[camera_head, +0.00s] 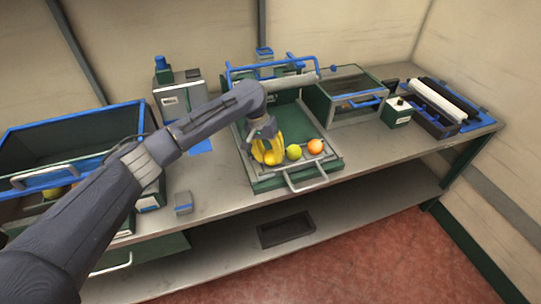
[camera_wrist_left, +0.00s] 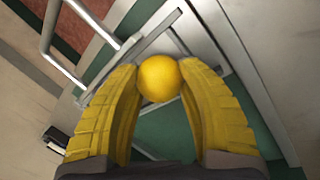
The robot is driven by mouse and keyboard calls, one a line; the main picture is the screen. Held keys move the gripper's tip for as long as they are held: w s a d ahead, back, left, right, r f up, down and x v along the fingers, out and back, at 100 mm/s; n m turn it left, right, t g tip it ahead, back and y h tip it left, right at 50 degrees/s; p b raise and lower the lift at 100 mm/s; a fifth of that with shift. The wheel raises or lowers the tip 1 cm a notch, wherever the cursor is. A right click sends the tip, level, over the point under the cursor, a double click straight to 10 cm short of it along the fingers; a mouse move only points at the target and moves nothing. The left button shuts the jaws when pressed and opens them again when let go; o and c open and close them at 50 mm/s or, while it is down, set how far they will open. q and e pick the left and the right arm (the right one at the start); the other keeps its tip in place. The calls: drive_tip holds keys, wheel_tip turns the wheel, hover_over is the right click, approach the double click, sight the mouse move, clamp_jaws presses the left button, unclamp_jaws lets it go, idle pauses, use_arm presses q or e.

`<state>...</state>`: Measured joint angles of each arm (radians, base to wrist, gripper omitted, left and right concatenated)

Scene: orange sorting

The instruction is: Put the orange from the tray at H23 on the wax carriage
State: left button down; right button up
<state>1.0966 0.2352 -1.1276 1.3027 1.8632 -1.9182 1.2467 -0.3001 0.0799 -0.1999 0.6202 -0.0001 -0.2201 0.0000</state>
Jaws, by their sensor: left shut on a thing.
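My left gripper (camera_head: 267,157) comes down over the green tray (camera_head: 257,187) in the head view. Its yellow fingers are shut on a yellow round fruit (camera_wrist_left: 160,77), which shows between the fingertips in the left wrist view. I cannot tell whether this fruit still touches the tray. A yellow-green fruit (camera_head: 294,152) and an orange one (camera_head: 315,146) lie in the tray just right of the gripper. No label reading H23 is legible, and I cannot tell for certain which fixture is the wax carriage. My right gripper is not in view.
A blue-rimmed bin (camera_head: 72,125) stands at the left. A green glass-topped box (camera_head: 350,90) stands right of the tray, then a small green box (camera_head: 397,111) and a rack with dark and white rollers (camera_head: 440,100). The tray's front handle (camera_head: 306,181) sticks out over the bench edge.

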use_arm(q)
drive_tip(key=c, duration=1.1)
unclamp_jaws()
drive_tip(key=shift+f, duration=0.1)
drive_tip(key=v, duration=1.2)
